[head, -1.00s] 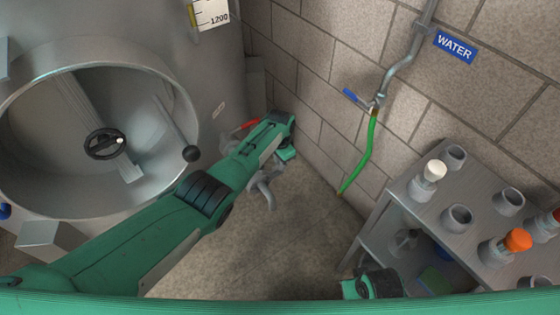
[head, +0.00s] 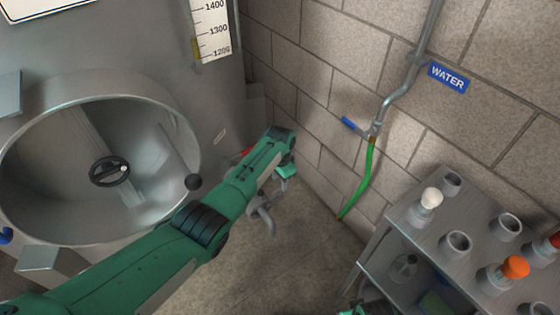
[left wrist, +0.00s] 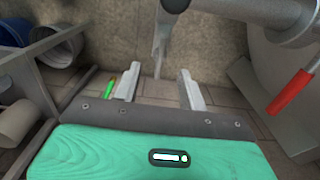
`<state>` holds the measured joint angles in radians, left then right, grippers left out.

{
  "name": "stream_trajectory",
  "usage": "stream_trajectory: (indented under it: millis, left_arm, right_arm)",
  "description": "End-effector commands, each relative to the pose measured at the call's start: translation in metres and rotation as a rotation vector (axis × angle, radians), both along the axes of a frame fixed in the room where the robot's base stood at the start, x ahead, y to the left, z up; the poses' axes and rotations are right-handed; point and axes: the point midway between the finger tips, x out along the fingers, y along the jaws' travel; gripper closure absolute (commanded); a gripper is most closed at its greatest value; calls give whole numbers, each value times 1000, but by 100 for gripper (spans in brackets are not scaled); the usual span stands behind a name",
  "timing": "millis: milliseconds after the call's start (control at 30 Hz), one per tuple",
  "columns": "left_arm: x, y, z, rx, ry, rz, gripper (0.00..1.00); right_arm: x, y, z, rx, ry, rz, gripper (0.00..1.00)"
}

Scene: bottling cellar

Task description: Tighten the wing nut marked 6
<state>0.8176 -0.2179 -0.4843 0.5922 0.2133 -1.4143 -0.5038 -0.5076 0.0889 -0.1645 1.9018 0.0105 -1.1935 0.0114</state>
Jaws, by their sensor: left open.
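I see no wing nut and no mark 6 in either view. The steel tank's round doorway (head: 22,190) is at the left of the head view, with a black handwheel (head: 109,172) showing in it. My left arm reaches across the front of it, and my left gripper (head: 286,172) is small, low and partly hidden behind the arm near the wall corner. In the left wrist view its two grey fingers are apart with nothing between them (left wrist: 158,88). A bent grey pipe fitting (left wrist: 162,42) lies beyond the fingers; whether they touch it I cannot tell.
A red lever (left wrist: 290,92) is at the right of the left wrist view. A green hose (head: 364,180) hangs from the wall tap below the WATER sign (head: 449,78). A grey rack (head: 470,210) with cups, a white stopper (head: 431,198) and an orange stopper (head: 515,267) stands at the right.

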Motion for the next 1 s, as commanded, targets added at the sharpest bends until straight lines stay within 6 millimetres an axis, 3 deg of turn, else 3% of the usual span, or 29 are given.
stream_trajectory:
  millis: [33, 200, 433, 600, 1000]
  left_arm:
    - [0, 0, 15, -2, -3, 0, 58]
    - [0, 0, 46, -1, -2, 0, 58]
    - [0, 0, 83, 0, -1, 0, 58]
    - [0, 0, 92, 1, 1, 0, 58]
    - [0, 0, 93, 1, 1, 0, 58]
  right_arm:
    - [-2, 0, -4, -2, 11, 0, 100]
    - [-6, -3, -32, -7, 14, 3, 100]
    - [-11, -6, -54, -11, 12, 6, 100]
    - [-12, -7, -60, -12, 11, 6, 100]
    - [-12, -7, -60, -12, 11, 5, 100]
